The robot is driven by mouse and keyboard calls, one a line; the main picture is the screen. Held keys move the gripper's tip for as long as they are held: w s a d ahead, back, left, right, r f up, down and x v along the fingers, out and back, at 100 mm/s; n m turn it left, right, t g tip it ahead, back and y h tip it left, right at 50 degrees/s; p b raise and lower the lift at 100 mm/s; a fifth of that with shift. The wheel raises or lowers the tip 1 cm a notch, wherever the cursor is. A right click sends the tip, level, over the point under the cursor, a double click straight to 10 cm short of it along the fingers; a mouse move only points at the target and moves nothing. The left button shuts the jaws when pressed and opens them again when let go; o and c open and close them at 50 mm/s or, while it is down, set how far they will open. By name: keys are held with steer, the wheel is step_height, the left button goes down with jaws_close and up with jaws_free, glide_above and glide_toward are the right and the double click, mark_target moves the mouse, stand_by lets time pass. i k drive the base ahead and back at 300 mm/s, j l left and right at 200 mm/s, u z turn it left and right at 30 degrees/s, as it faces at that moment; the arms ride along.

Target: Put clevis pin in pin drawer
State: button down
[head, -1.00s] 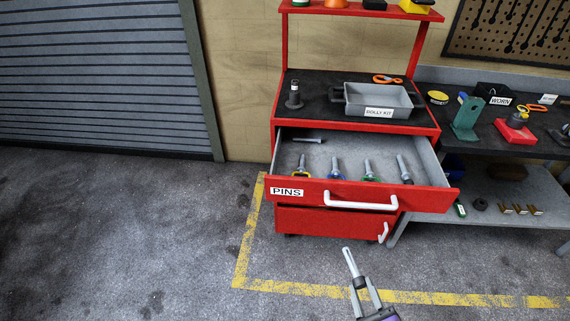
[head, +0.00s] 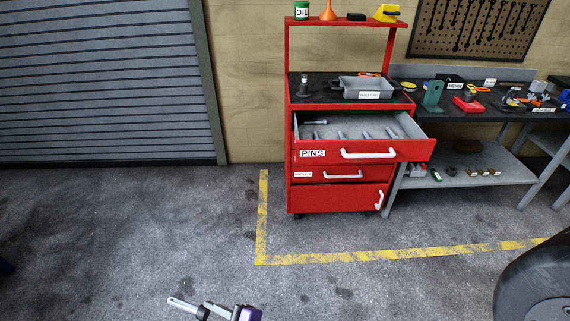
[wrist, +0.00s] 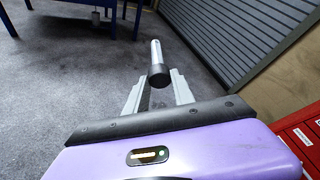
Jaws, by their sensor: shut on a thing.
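My gripper (head: 204,311) is at the bottom of the head view, shut on a grey clevis pin (head: 182,304) with a dark end. The pin points left, over the floor, clear of everything. In the wrist view the pin (wrist: 156,58) sticks out beyond the fingertips (wrist: 157,84). The red pin drawer (head: 330,154), labelled PINS, is open at the top of the red tool trolley (head: 345,195). Several pins (head: 367,134) stand in a row inside, and a dark-ended piece (head: 315,122) lies at the back left. The drawer is well ahead of my gripper, up and right in the picture.
A grey tray (head: 368,89) sits on the trolley top. A workbench (head: 500,110) with parts and a lower shelf (head: 480,165) stands to the right. A large tyre (head: 535,285) is at the lower right. The floor before the trolley, marked with yellow lines (head: 360,257), is clear.

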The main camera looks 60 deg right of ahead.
mark_target(379, 124)
steer(key=i+l+u, duration=0.9)
steer(key=i+l, duration=0.3)
steer(key=i, duration=0.15)
steer(key=i+l+z, duration=0.15)
steer(key=i+l, duration=0.45)
steer(key=i, duration=0.25)
steer(key=i+l+z, duration=0.1)
steer(key=i+l, duration=0.15)
steer(key=i, duration=0.2)
steer(key=i+l+z, duration=0.15)
steer(key=i+z, duration=0.25)
steer(key=i+l+z, duration=0.1)
steer(key=i+z, duration=0.65)
steer(key=i+j+z, duration=0.15)
steer(key=z, duration=0.2)
steer(key=i+z, duration=0.2)
steer(key=i, duration=0.3)
steer(key=i+z, duration=0.25)
steer(key=i, duration=0.2)
steer(key=i+j+z, duration=0.2)
steer(key=i, duration=0.25)
steer(key=z, duration=1.7)
